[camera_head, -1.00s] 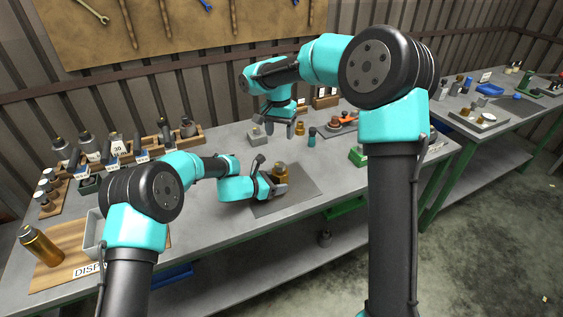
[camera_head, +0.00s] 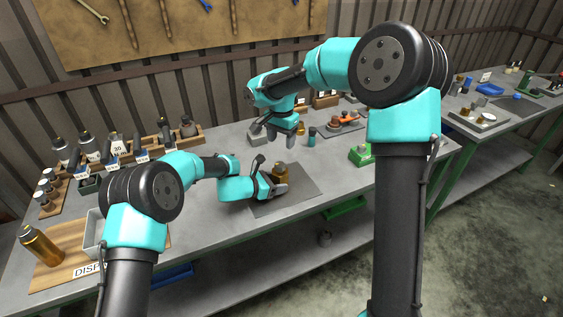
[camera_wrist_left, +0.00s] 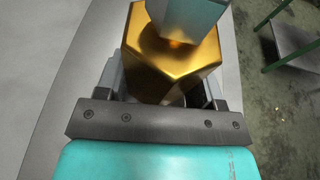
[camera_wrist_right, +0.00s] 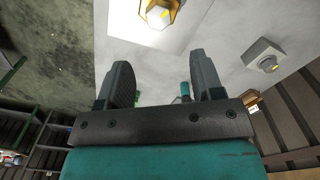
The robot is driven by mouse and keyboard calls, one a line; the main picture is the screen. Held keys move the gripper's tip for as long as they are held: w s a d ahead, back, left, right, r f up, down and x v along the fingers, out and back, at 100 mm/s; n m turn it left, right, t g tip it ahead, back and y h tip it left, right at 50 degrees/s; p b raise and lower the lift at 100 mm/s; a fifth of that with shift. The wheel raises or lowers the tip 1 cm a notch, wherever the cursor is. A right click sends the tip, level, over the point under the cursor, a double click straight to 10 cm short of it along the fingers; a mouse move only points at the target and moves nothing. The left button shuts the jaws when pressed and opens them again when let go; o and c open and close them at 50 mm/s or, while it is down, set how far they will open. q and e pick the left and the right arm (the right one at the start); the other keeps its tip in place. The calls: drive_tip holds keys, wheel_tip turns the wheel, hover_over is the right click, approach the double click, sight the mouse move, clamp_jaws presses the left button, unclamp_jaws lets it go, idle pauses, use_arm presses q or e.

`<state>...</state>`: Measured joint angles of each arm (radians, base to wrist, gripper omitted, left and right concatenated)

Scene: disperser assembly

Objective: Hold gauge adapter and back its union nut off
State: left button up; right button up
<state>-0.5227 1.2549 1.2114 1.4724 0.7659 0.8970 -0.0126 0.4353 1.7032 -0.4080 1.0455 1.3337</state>
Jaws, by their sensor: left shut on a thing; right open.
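The brass gauge adapter (camera_head: 280,170) stands upright over the grey mat on the bench. In the left wrist view its large gold hex body (camera_wrist_left: 160,62) sits between my left jaws, with a pale grey-blue block-like part above it. My left gripper (camera_head: 276,187) is shut on the adapter. My right gripper (camera_head: 279,138) is open and empty, above the bench behind the adapter. In the right wrist view the adapter's gold hex and pale top (camera_wrist_right: 160,13) show beyond the open fingers (camera_wrist_right: 165,82). I cannot make out the union nut separately.
The grey mat (camera_head: 300,190) lies under the adapter. A grey block (camera_head: 257,138), a teal bottle (camera_head: 311,137) and a green item (camera_head: 360,156) stand nearby. A gold bottle (camera_head: 40,245) and a pale bin (camera_head: 92,232) are at left. The bench front is clear.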

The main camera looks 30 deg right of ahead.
sight(281, 162)
wheel_tip(281, 162, down, 10)
drive_tip(key=shift+r, duration=0.2)
drive_tip(key=shift+c, duration=0.3)
drive_tip(key=c, duration=0.9)
drive_tip(key=shift+w+a+n, duration=0.1)
drive_tip(key=shift+w+n, duration=0.05)
drive_tip(key=shift+n, duration=2.15)
drive_tip(key=o, duration=1)
drive_tip(key=shift+c, duration=0.2)
drive_tip(key=shift+r, duration=0.15)
wheel_tip(281, 162, up, 12)
